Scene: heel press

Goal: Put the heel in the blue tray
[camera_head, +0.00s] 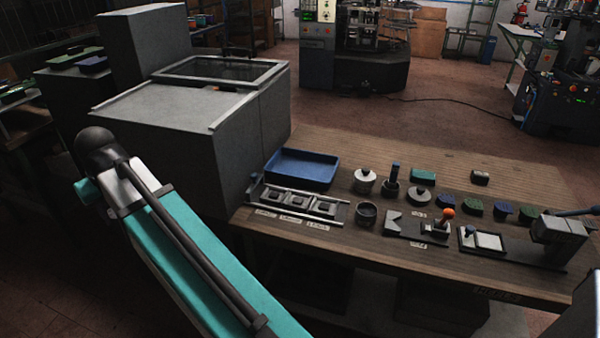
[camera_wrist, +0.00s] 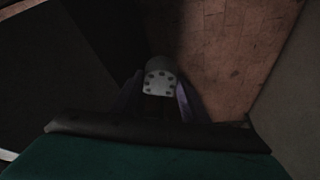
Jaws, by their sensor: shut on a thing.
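The blue tray (camera_head: 303,168) stands at the left end of the wooden bench, next to the big grey machine, and looks empty. In the wrist view my gripper (camera_wrist: 159,98) is shut on a pale grey, round-ended heel (camera_wrist: 160,83) with several dark dots on its face. Purple-tinted fingers lie on both sides of it. Brown floor shows beyond the heel in that view, and no tray. The head view does not show my gripper or the held heel.
The grey machine (camera_head: 195,125) rises left of the tray. A metal fixture (camera_head: 297,203) with several slots lies in front of the tray. Pots, a hand tool, green and blue pieces and a lever press (camera_head: 560,236) fill the bench (camera_head: 345,240) to the right.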

